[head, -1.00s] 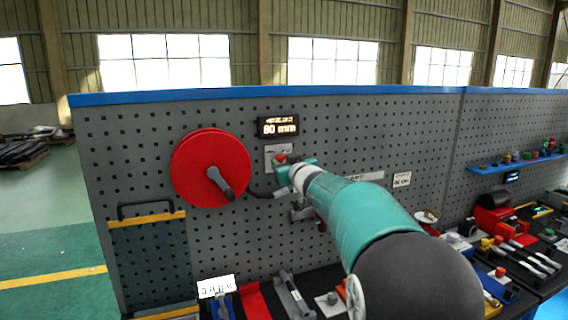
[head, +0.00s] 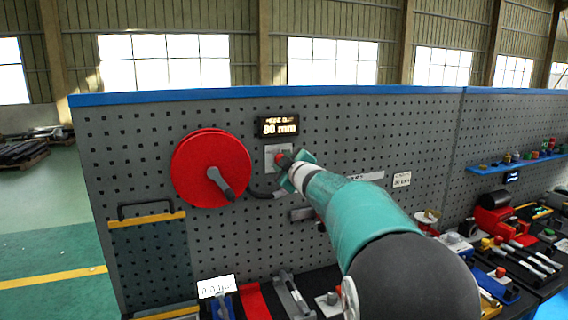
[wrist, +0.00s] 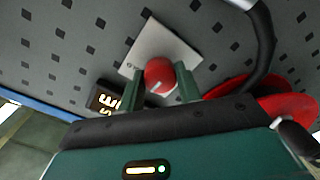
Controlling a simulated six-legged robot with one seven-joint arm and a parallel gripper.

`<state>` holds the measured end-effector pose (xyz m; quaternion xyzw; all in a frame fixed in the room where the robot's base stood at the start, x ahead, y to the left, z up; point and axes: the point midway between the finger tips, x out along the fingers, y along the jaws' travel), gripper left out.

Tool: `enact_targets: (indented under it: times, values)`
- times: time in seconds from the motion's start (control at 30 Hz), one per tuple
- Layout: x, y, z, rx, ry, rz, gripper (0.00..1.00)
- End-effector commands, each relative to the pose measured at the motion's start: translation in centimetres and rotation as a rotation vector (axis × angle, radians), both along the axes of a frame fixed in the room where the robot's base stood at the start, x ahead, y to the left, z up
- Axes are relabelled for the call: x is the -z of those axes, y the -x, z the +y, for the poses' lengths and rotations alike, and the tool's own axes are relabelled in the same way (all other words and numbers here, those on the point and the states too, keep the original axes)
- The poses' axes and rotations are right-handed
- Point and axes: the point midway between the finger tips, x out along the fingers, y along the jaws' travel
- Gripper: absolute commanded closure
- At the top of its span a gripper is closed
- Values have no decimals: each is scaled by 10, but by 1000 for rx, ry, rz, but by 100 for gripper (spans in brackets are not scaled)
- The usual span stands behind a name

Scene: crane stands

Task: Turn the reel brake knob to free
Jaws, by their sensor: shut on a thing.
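The reel brake knob is a red round knob (wrist: 159,75) with a pale mark, on a light grey plate (wrist: 163,46) fixed to the pegboard. In the wrist view my gripper (wrist: 160,82) has its two green fingers on either side of the knob, shut on it. In the head view my gripper (head: 288,163) is at the plate (head: 271,157), and the knob (head: 281,158) shows only partly. The red reel (head: 190,165) with its dark crank handle (head: 222,184) is to the left of the plate. Lettering on the plate cannot be read.
A small display (head: 278,127) reading 80 mm hangs above the plate. A bench with tools (head: 290,294) lies below. The pegboard (head: 350,130) above my arm is clear.

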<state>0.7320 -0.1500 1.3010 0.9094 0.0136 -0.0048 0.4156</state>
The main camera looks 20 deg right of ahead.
Motion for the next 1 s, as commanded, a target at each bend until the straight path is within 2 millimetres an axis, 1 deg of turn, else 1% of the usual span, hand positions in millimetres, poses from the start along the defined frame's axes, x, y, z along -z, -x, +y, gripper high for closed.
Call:
enact_targets:
  times: [0.6,0.8,1.0]
  values:
    - [-1,-1,1,-1,577,1,89]
    - [-1,0,1,0,726,2,89]
    - [-1,-1,2,0,826,2,89]
